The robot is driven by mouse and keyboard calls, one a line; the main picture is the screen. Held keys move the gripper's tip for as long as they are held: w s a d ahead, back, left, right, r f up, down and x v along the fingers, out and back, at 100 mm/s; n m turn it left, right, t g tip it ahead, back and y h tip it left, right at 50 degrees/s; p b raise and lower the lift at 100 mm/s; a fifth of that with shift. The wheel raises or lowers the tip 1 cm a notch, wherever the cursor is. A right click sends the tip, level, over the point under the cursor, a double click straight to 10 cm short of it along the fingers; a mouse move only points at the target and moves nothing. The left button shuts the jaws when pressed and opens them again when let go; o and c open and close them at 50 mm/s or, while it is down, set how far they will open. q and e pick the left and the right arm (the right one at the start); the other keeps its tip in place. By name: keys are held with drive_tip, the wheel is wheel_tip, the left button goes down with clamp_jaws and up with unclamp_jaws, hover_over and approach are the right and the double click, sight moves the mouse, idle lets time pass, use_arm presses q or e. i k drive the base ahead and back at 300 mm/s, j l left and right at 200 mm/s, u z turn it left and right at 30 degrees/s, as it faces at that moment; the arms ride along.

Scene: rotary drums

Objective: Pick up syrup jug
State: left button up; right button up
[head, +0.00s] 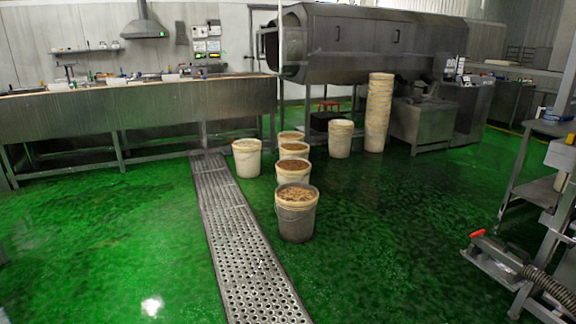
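I cannot make out a syrup jug for certain in the head view. Small bottles and containers (122,77) stand along the top of the long metal counter (150,118) at the back left, too small to tell apart. Neither of my grippers is in view.
Several buckets (296,220) stand on the green floor (130,240) right of a metal floor grate (245,255). A tall bucket stack (378,112) stands before the large rotary drum (375,40). A cart (545,150) and a hose machine (500,262) stand at the right. The left floor is clear.

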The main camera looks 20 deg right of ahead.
sight(549, 120)
drive_tip(key=i+z, duration=0.35)
drive_tip(key=i, duration=0.15)
drive_tip(key=i+z, duration=0.3)
drive_tip(key=i, duration=0.25)
drive_tip(key=i+j+z, duration=0.1)
drive_tip(key=i+z, duration=0.35)
drive_tip(key=i, duration=0.65)
drive_tip(key=i+j+z, duration=0.1)
drive_tip(key=i+z, duration=0.15)
drive_tip(key=i, duration=0.95)
drive_tip(key=i+j+z, duration=0.1)
drive_tip(key=i+z, duration=0.15)
drive_tip(key=i, duration=0.95)
drive_tip(key=i+j+z, duration=0.1)
drive_tip(key=i+z, duration=0.15)
drive_tip(key=i, duration=0.3)
drive_tip(key=i+j+z, duration=0.2)
drive_tip(key=i, duration=0.3)
drive_tip(key=i+j+z, duration=0.8)
drive_tip(key=i, duration=0.15)
drive_tip(key=i+j+z, duration=0.45)
drive_tip(key=j, duration=0.15)
drive_tip(key=k, duration=0.05)
